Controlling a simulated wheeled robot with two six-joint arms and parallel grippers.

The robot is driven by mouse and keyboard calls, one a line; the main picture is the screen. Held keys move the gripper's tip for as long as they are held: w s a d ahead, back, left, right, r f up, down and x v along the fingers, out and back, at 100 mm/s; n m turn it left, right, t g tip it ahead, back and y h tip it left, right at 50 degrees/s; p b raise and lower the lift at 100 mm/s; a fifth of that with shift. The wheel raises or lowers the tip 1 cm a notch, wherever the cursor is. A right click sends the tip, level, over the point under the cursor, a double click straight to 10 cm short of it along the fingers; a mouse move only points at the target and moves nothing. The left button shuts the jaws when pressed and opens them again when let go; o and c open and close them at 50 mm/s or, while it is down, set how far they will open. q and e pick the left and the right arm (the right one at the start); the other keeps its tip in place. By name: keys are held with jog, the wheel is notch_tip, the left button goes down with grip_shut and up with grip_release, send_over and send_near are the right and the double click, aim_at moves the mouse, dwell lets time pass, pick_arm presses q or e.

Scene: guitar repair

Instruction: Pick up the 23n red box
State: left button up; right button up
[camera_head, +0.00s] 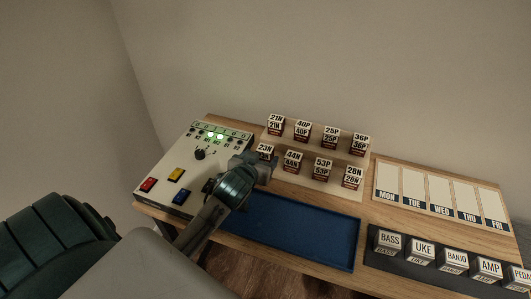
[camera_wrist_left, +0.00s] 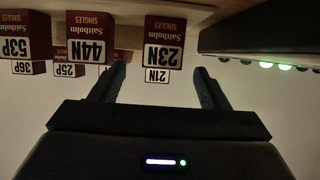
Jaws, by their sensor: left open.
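The 23N red box (camera_head: 265,148) stands at the left end of the front row on the small shelf, its lower part hidden behind my gripper in the head view. In the left wrist view, which is upside down, the 23N box (camera_wrist_left: 165,32) shows its dark red face and white label upright on the wood. My left gripper (camera_head: 258,165) is in front of it, open and empty. In the wrist view its two fingers (camera_wrist_left: 159,85) are spread to either side of the 23N box's line, with the box beyond the fingertips. My right gripper is not in view.
The 44N box (camera_head: 292,161) stands just right of 23N, with more boxes beyond. The 21N box (camera_head: 276,124) is behind it. A control panel (camera_head: 170,160) with lit green lights is at left. An empty blue tray (camera_head: 300,232) lies in front.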

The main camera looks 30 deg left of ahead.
aim_at(263, 153)
pick_arm(q)
jog(key=shift+w+a+f, duration=0.1)
jog(key=shift+w+f, duration=0.1)
jog(key=shift+w, duration=0.15)
jog(key=p+x, duration=0.1)
jog(key=x, duration=0.3)
jog(key=shift+w+a, duration=0.15)
jog(key=shift+w+f, duration=0.2)
jog(key=shift+w, duration=0.2)
jog(key=shift+s, duration=0.1)
jog(key=c, duration=1.1)
jog(key=shift+c, duration=0.2)
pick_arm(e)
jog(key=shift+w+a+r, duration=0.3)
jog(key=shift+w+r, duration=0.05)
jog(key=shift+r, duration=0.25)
pick_arm(q)
jog(key=shift+r, duration=0.15)
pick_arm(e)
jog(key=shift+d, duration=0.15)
